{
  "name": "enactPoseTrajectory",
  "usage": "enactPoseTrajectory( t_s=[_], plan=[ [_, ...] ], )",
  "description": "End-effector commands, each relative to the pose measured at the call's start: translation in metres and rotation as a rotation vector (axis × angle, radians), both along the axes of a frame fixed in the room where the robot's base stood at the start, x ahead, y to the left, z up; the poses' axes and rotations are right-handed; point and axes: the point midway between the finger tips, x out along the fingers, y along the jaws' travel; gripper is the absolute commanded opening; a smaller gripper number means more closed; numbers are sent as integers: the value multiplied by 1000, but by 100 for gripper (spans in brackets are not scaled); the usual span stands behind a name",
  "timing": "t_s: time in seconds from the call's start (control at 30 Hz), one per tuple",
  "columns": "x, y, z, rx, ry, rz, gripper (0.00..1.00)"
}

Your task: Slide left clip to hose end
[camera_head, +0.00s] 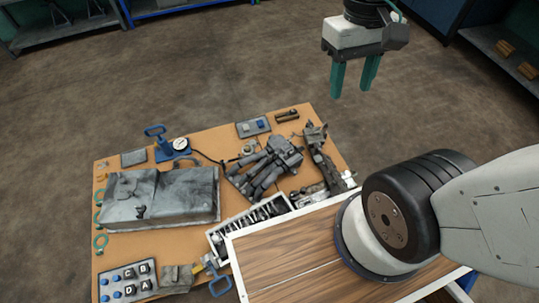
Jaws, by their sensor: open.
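My gripper (353,80) is at the upper right, with two teal fingers pointing down and set apart. It is open, with nothing between the fingers, and appears well above the floor beyond the table's back edge. A cluster of dark grey hose-like parts (265,168) lies in the middle of the orange table (160,257). The left clip and the hose end are too small to tell apart in this view. A thin dark hose (207,158) runs from the gauge toward the cluster.
A large grey metal part (160,197) fills the table's left side. A blue-based gauge (180,144) stands at the back. A tray of tools (250,220) lies at the front beside a wooden top (290,262). A lettered button panel (125,282) is front left.

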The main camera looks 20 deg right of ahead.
Motion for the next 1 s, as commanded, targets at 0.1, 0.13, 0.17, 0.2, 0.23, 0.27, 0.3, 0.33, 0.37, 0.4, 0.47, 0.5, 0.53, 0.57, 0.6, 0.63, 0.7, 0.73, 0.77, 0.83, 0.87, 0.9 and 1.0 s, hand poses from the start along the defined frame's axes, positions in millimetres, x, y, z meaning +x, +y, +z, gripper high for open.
enactPoseTrajectory(
  t_s=[0.1, 0.13, 0.17, 0.2, 0.23, 0.27, 0.3, 0.33, 0.37, 0.4, 0.47, 0.5, 0.53, 0.57, 0.6, 0.63, 0.7, 0.73, 0.77, 0.83, 0.87, 0.9, 1.0],
  plan=[
    [26, 1, -18, -2, 82, 2, 45],
    [34, 2, -22, -2, 97, 0, 45],
    [41, 2, -27, -3, 112, -3, 45],
    [51, 3, -34, -4, 129, -7, 45],
    [58, 3, -39, -6, 142, -11, 45],
    [65, 3, -45, -7, 154, -16, 45],
    [75, 4, -54, -10, 169, -24, 45],
    [83, 4, -60, -12, 179, -29, 45],
    [90, 5, -67, -14, 189, -36, 45],
    [100, 5, -77, -16, 201, -45, 45],
    [115, 6, -92, -22, 219, -61, 45],
    [124, 7, -103, -25, 228, -70, 45],
    [131, 7, -112, -28, 234, -80, 45],
    [138, 8, -121, -32, 241, -89, 45],
    [147, 9, -134, -35, 249, -100, 45],
    [154, 9, -144, -39, 256, -110, 45],
    [168, 10, -167, -47, 267, -133, 45],
    [175, 10, -178, -50, 271, -144, 45],
    [180, 11, -189, -54, 275, -153, 45],
    [193, 12, -215, -64, 283, -179, 45],
    [198, 12, -227, -67, 287, -190, 45],
    [204, 13, -243, -72, 289, -206, 45],
    [218, 15, -285, -87, 295, -247, 45]
  ],
)
